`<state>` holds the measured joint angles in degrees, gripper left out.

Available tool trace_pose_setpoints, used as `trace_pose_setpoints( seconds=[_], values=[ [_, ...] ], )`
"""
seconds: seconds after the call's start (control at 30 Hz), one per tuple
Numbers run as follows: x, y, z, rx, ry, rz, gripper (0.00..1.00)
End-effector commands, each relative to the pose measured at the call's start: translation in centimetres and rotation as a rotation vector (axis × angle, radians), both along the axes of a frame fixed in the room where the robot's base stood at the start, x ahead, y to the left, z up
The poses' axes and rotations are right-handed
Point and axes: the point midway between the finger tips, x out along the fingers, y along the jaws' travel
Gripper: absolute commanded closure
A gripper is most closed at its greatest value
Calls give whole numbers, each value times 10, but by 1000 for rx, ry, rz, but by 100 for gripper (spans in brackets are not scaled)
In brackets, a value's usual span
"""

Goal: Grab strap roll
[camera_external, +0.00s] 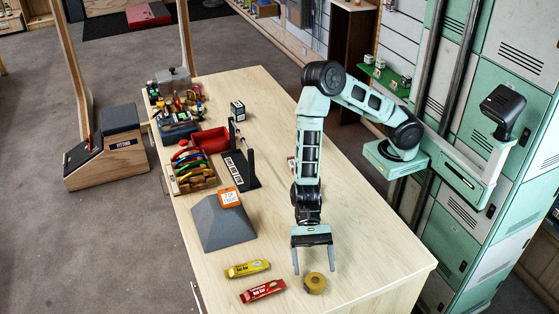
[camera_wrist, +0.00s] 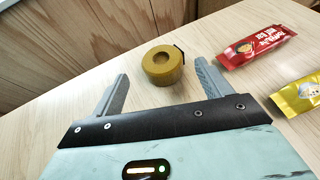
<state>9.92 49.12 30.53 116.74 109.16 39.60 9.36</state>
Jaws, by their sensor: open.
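The strap roll (camera_external: 314,283) is a small mustard-yellow ring lying flat on the pale wooden table near its front end. It also shows in the wrist view (camera_wrist: 162,66), with a dark hole in its middle and a dark strap end at its right side. My gripper (camera_external: 314,271) is open and points down toward the front end of the table. In the wrist view its two grey fingers (camera_wrist: 160,82) stand wide apart, with the roll just beyond and between their tips. Nothing is between the jaws.
A red bar packet (camera_external: 263,291) and a yellow bar packet (camera_external: 247,269) lie left of the roll. A grey wedge block (camera_external: 222,224) with an orange tag stands farther left. Coloured gear and a red bin (camera_external: 211,141) fill the back. The table (camera_external: 375,245) is bare to the right.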

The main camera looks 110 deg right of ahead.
Motion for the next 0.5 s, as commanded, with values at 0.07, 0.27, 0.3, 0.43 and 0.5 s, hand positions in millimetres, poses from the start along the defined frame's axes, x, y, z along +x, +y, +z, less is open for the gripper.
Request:
trace_pose_setpoints(
  seconds=[0.07, 0.27, 0.3, 0.43, 0.5],
  values=[
    [2, 6, -1, 0, 1, 2, 23],
    [13, 32, -10, 1, 1, 3, 23],
    [14, 37, -13, 0, 1, 2, 23],
    [17, 44, -17, -1, 0, 1, 23],
    [18, 45, -18, -1, -1, 0, 23]
  ],
)
